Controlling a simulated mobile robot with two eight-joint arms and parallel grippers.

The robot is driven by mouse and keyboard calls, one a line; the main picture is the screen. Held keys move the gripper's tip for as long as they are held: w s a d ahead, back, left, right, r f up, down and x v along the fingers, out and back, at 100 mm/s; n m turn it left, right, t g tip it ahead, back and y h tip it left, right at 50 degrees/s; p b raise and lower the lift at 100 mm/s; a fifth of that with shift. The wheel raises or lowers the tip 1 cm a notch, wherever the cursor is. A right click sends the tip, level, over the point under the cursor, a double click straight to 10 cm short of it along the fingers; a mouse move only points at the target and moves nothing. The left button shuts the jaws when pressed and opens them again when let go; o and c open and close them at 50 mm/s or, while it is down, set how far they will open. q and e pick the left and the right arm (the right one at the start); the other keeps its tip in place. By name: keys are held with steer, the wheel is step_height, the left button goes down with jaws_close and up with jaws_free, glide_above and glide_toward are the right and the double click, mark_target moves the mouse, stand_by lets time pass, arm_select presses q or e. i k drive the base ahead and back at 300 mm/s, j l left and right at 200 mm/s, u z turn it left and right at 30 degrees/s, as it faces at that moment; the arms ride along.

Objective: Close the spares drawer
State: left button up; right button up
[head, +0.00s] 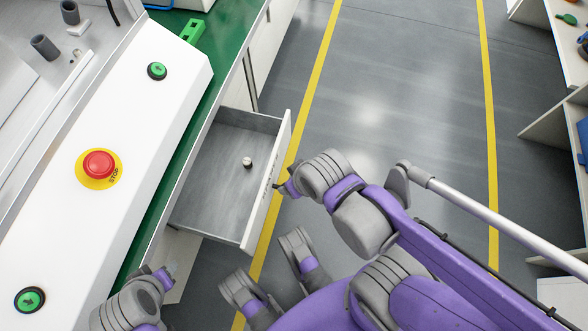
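The spares drawer (210,179) stands pulled out of the bench, its grey inside showing. Its white front panel (266,182) faces the aisle. A small pale knob-like part (247,161) is inside on the drawer floor. My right gripper (281,188) is at the outer side of the front panel, close to its middle; I cannot tell whether it touches, and its fingers are too small to show a gap. My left gripper (168,272) is low at the left, by the bench edge near the drawer's near side; its finger opening is unclear.
The green bench top (222,50) carries a white control panel with a red stop button (98,164) and green buttons (157,70). A green part (192,32) lies behind it. The grey aisle floor (400,110) is clear. Shelves (555,130) stand at the far right.

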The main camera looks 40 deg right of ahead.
mark_target(219, 200)
steer(key=k+z, duration=0.2)
steer(key=z, duration=0.15)
steer(key=k+z, duration=0.15)
steer(key=z, duration=0.25)
